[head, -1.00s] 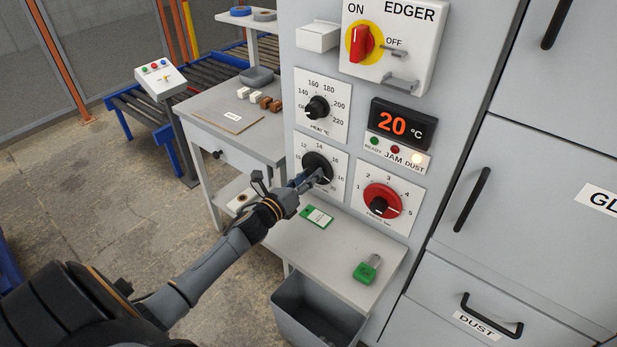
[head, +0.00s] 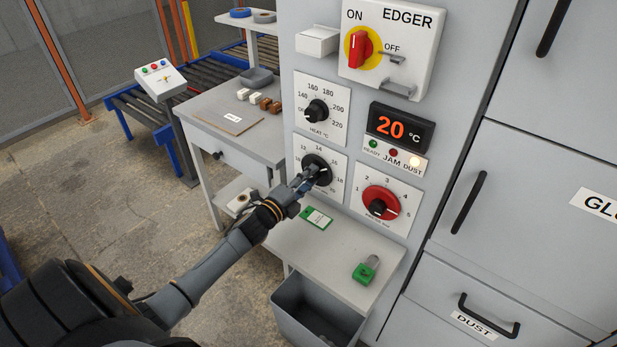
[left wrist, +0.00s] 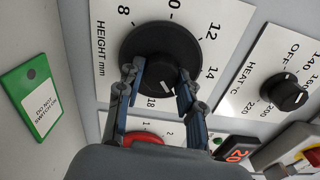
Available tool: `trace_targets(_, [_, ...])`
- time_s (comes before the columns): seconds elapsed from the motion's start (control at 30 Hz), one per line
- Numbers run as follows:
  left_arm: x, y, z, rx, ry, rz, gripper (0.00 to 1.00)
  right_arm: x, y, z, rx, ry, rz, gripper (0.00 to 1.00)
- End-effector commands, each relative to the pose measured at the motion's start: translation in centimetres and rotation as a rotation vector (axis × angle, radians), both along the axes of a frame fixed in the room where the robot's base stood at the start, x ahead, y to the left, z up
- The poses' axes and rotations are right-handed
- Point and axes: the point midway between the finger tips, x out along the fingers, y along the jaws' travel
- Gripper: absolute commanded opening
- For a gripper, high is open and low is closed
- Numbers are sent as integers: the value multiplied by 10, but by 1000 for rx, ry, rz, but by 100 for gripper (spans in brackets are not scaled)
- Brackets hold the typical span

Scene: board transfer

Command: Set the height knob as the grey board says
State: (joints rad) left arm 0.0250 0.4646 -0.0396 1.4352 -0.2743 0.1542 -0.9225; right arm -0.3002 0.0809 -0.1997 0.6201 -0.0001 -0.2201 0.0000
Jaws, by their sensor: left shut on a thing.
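The height knob (head: 316,170) is a black dial on a white plate on the edger's front. It also shows in the left wrist view (left wrist: 160,48), with "HEIGHT mm" and numbers around it. Its white mark points to the lower side, near 18; the exact setting is hard to tell. My left gripper (head: 308,181) is shut on this knob, one finger on each side in the left wrist view (left wrist: 156,82). A flat grey-brown board (head: 240,126) with a small white label lies on the side table; its writing is too small to read. My right gripper is out of view.
The heat knob (head: 317,110) is above, and a red knob (head: 380,190) is to the right. A green tag (head: 316,218) and a green padlock (head: 366,270) lie on the shelf below. An open grey bin (head: 292,318) stands under it. The display reads 20 °C.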

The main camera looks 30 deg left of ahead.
Motion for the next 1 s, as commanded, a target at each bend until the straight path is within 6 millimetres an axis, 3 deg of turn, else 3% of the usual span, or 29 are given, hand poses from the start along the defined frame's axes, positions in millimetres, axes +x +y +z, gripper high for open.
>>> trace_targets(1.0, [0,2,3,-961,76,2,5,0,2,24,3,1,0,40])
